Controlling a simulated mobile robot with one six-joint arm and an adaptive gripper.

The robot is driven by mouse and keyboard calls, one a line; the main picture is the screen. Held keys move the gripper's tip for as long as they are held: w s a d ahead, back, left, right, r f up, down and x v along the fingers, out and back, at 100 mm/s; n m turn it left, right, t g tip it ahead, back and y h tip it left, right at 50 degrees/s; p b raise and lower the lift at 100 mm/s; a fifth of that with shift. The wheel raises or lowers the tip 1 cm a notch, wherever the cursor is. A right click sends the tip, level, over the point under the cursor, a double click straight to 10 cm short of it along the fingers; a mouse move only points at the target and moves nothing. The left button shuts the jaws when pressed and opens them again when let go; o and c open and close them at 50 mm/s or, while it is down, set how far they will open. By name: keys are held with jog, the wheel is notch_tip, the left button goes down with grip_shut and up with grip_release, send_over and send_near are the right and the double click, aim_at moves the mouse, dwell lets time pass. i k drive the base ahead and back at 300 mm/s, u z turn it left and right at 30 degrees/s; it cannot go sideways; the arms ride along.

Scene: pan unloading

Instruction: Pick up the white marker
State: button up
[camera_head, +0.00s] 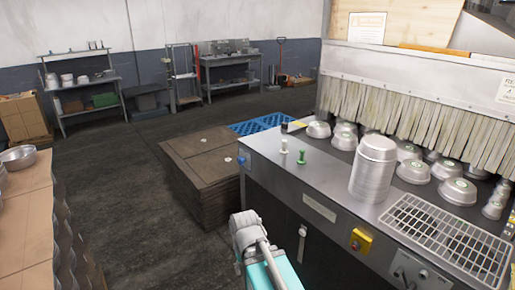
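A small white upright object (283,146), which looks like the white marker, stands near the left end of the metal counter (335,190). A similar green one (301,157) stands just right of it and nearer to me. Both are small in the picture, so their details cannot be made out. A grey and teal part of my own arm shows at the bottom middle, in front of the counter. No gripper fingers can be seen.
A tall stack of metal pans (372,170) stands on the counter, with several green-marked pans behind it. A wire rack (445,240) lies at the right, near a strip curtain (425,115).

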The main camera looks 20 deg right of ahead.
aim_at(283, 151)
jog(key=u, duration=0.45)
jog(key=i, duration=1.35)
jog(key=z, duration=0.65)
jog(key=i, duration=0.45)
jog(key=z, duration=0.4)
jog(key=k, duration=0.9)
jog(key=z, duration=0.15)
jog(key=i, duration=0.35)
